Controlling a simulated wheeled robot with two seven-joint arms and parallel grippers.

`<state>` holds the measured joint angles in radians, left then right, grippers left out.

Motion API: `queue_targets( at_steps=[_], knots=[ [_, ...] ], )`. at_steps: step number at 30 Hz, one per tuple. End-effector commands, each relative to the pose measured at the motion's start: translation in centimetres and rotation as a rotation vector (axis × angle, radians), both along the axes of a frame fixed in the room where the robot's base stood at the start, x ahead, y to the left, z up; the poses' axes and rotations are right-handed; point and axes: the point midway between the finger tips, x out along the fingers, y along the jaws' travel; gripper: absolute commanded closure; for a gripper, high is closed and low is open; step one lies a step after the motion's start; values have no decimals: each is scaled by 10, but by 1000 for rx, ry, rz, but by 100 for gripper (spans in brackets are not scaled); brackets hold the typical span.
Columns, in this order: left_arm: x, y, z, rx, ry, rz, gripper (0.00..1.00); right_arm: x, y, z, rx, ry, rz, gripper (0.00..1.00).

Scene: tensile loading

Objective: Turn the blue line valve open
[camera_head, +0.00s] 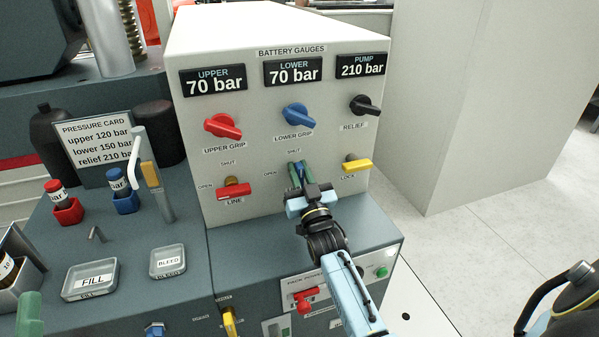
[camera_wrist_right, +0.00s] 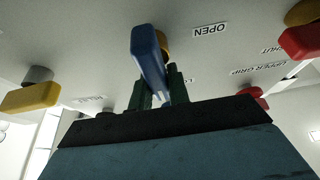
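The blue line valve is mostly hidden behind my right gripper in the head view. Its blue handle (camera_wrist_right: 148,58) shows in the right wrist view, on a brass-coloured stem against the panel. My right gripper (camera_head: 300,173) is at this valve on the lower middle of the panel. In the right wrist view, the dark green fingers (camera_wrist_right: 159,90) stand on either side of the handle's end. I cannot tell whether they press on it. The SHUT label (camera_head: 294,151) is above the valve and the OPEN label (camera_head: 270,174) is to its left.
The red line valve (camera_head: 234,191) is to the left and the yellow lock lever (camera_head: 357,165) is to the right. The red (camera_head: 223,126), blue (camera_head: 298,115) and black (camera_head: 365,105) knobs sit above. A red switch (camera_head: 306,299) and green button (camera_head: 381,271) are below.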

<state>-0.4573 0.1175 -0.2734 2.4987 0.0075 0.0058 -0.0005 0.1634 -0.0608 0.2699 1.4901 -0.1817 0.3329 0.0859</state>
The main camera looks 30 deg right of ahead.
Motion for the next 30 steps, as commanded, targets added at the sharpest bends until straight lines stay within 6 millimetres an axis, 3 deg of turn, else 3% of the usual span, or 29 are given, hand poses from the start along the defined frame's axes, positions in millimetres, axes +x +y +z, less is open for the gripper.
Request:
queue_targets(
  at_steps=[4,14,20,26,30],
  knots=[
    [0,0,0,0,0,0,64,0,0,0,0,0,0,100],
    [3,0,-5,15,47,2,64,0,1,0,-33,10,1,100],
    [13,3,-35,76,235,15,64,0,2,1,-134,33,0,100],
    [15,11,-82,164,523,34,64,1,5,1,-296,73,1,100],
    [5,21,-120,227,750,49,64,1,8,0,-424,105,2,100]
  ],
)
